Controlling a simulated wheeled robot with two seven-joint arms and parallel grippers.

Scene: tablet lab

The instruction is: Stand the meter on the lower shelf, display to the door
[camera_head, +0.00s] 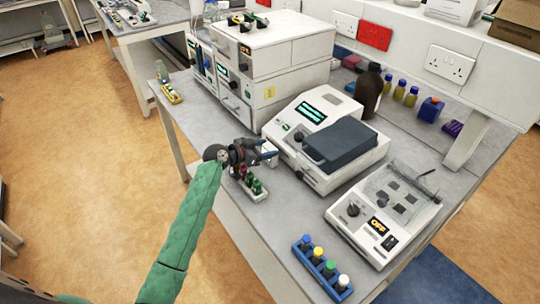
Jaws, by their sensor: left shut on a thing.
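My left gripper (272,154) reaches in over the front of the grey bench (209,118), its fingers pointing right. It is shut on a small pale thing (268,147) that shows between and behind the fingers. This may be the meter, but I cannot tell for sure; no display shows on it. A rack with green-capped and red-capped vials (252,187) stands just below the gripper. The gripper is left of a white instrument with a lit display (312,111). My right gripper is not in view. I cannot make out the door or which shelf is the lower one.
Stacked white instruments (283,50) stand behind. A white instrument with an orange display (378,226) and a rack of coloured-capped vials (320,266) stand at right front. A white raised ledge (485,85) runs along the back, with bottles (399,91) below it. Bench space near the front-left edge is narrow.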

